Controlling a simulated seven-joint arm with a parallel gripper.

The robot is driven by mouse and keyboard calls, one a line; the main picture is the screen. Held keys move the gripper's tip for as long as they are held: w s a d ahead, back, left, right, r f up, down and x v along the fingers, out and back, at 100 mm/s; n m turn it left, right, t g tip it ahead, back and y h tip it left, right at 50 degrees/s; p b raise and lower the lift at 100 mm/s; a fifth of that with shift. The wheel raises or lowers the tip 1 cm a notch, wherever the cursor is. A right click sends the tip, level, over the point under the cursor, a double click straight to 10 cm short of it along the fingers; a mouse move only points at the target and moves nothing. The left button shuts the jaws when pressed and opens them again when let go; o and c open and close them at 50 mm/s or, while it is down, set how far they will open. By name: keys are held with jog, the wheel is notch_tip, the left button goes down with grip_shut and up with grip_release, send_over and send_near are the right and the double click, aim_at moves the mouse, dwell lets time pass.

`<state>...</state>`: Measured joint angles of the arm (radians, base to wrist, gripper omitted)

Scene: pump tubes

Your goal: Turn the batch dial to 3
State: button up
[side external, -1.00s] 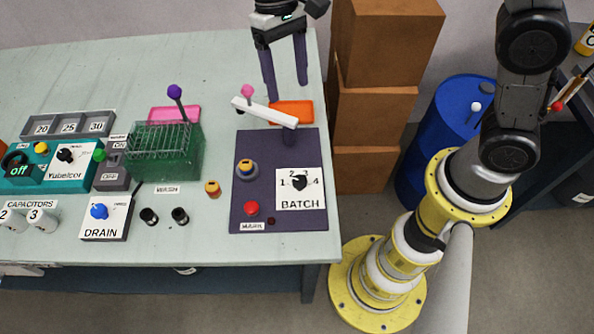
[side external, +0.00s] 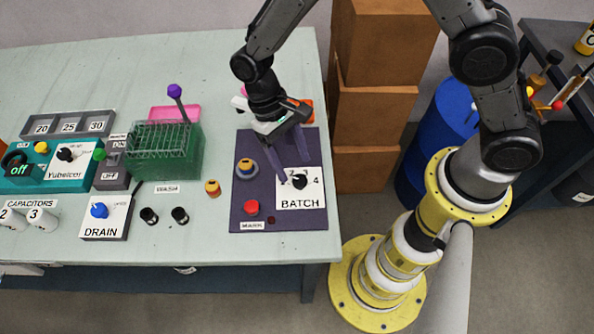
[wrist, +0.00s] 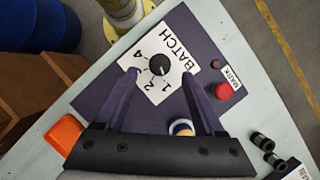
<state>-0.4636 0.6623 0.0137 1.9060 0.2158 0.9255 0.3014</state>
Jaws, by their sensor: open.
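The black batch dial (side external: 299,181) sits on the white BATCH plate (side external: 290,203) on the dark purple panel. It also shows in the wrist view (wrist: 159,64), with the numbers 1, 2 and 4 readable around it. The 3 is not readable, and I cannot tell which number the dial points to. My gripper (side external: 296,174) is open and empty, tilted down over the plate. In the wrist view its two fingertips (wrist: 159,75) are apart, one on each side of the dial. I cannot tell whether they touch it or how high they are.
A red button (side external: 251,208) and a yellow-topped round part (side external: 246,168) are on the same panel. The white lever bar behind is mostly hidden by my arm. A green rack (side external: 165,150) stands to the left. The table's right edge is close to the panel.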

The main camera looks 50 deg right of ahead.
aim_at(299, 179)
jog(key=shift+x, duration=1.95)
jog(key=shift+c, duration=0.3)
grip_shut()
